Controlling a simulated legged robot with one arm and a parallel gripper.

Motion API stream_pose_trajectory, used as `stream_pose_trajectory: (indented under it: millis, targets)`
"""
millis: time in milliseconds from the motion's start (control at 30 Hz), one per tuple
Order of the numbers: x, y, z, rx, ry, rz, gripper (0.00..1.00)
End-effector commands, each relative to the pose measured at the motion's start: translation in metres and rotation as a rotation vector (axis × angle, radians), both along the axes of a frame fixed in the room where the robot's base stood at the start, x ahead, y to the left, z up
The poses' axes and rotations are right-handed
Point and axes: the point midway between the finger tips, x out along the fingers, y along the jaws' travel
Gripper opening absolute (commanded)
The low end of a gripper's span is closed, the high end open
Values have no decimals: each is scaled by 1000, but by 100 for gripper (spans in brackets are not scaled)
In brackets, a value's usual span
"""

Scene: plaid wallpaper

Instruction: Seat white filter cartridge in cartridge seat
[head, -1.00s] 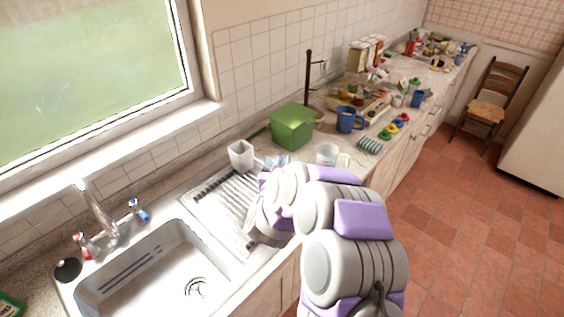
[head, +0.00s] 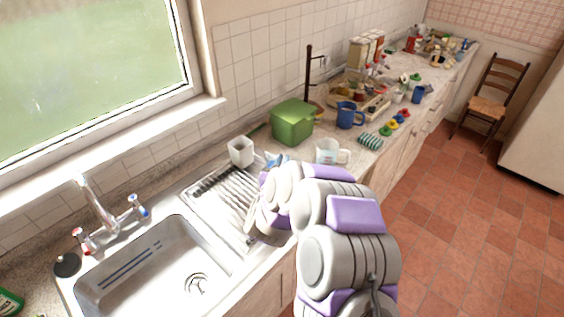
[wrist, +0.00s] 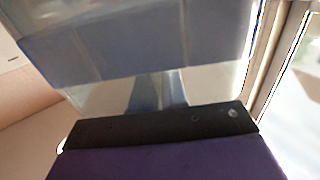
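I cannot identify a white filter cartridge or its seat for certain. A white, square, open-topped piece (head: 241,152) stands at the back of the steel drainer. A clear jug with a white handle (head: 328,151) stands on the counter to the right. In the head view my arm hides the gripper's fingers. In the wrist view my gripper (wrist: 160,92) shows as a dark bar, with blurred grey-blue shapes beyond it. A large see-through, blue-grey surface (wrist: 130,45) fills the picture close ahead. I cannot tell whether the fingers hold anything.
The ribbed drainer (head: 225,200) and sink (head: 150,270) lie left of my arm. A green box (head: 292,122), blue mug (head: 349,115) and striped sponge (head: 371,141) stand behind. Many items crowd the far counter. The tiled floor (head: 450,220) at right is clear.

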Motion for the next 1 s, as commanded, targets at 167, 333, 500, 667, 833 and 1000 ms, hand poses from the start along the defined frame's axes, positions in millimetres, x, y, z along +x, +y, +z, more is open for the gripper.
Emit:
stream_pose_trajectory:
  millis: [167,333,500,667,833,1000]
  targets:
    - [0,0,-3,-1,6,0,31]
    - [0,0,-3,-1,7,0,42]
    - [0,1,-4,-2,9,0,42]
    - [-9,2,-4,-2,9,-1,42]
    - [-37,7,-6,-2,15,4,42]
    - [-73,13,-4,-3,10,4,42]
